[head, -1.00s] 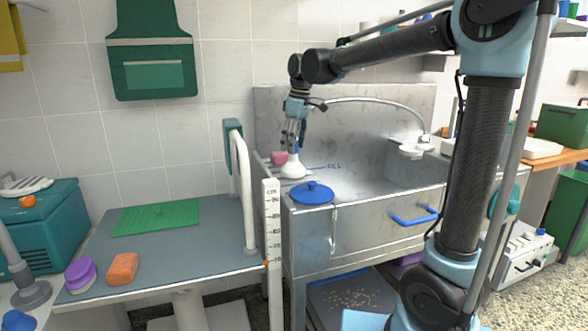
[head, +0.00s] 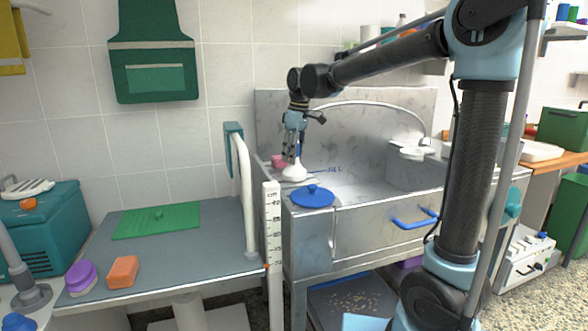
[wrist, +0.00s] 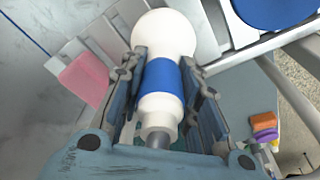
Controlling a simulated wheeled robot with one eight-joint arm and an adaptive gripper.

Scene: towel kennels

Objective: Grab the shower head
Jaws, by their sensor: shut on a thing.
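The shower head (wrist: 164,38) is white with a blue band around its handle. In the head view the shower head (head: 294,173) is at the left end of the metal sink tub, with its wide white end down. My gripper (wrist: 166,72) is shut on it, one finger on each side of the blue band. In the head view my gripper (head: 294,155) points down over it, and its fingers hide part of the handle. Whether the shower head touches the surface below is not clear.
A blue lid (head: 312,196) lies close by, right of the shower head. A pink block (head: 278,161) is just left of it. A metal hose (head: 372,104) arches over the tub (head: 345,188). A white rail (head: 243,195) and a marked post (head: 273,225) stand at the left.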

